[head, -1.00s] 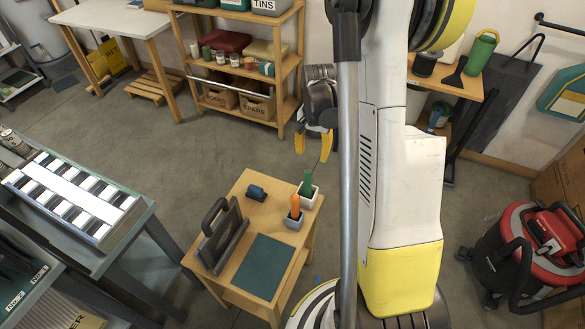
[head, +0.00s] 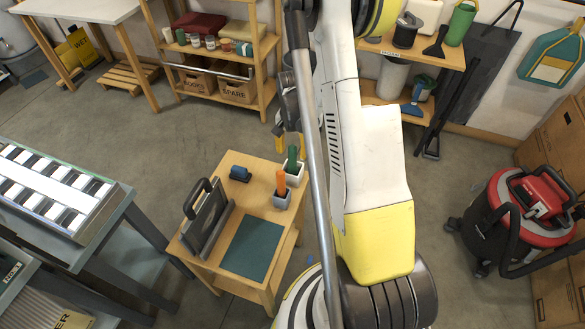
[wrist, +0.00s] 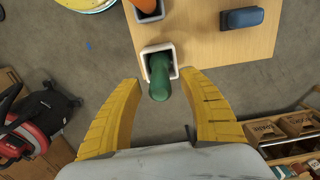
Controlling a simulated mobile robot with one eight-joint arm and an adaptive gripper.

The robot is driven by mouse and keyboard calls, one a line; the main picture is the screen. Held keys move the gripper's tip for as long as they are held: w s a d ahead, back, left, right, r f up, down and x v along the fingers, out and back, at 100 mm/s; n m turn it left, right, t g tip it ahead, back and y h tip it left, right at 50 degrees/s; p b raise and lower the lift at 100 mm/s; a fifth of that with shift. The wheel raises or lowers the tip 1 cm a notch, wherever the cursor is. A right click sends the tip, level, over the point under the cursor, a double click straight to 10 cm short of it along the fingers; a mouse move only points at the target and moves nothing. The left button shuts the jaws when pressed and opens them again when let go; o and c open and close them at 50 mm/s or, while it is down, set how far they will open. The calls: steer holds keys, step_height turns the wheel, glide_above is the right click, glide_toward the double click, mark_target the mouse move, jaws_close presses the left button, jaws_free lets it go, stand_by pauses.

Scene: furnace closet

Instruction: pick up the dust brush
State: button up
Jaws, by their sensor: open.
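A green handle (head: 291,158) stands upright in a small white square pot (head: 293,174) at the far corner of the small wooden table (head: 205,262). It may be the dust brush; its lower end is hidden in the pot. My gripper (head: 289,137) is just beyond and above the handle. In the wrist view my yellow fingers (wrist: 162,78) are spread apart and empty, with the top of the green handle (wrist: 159,80) between their tips. I cannot tell whether the fingers reach down to its height.
An orange handle (head: 281,182) stands in a grey pot (head: 282,199) close by. A blue block-like object (head: 240,174), a dark upright panel with a handle (head: 208,222) and a green mat (head: 252,247) share the table. A red vacuum (head: 528,210) stands right. Floor behind the table is clear.

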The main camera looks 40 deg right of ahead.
jaws_close()
step_height(320, 180, up, 10)
steer(key=p, duration=0.4)
steer(key=shift+a, duration=0.1)
stand_by(0.4)
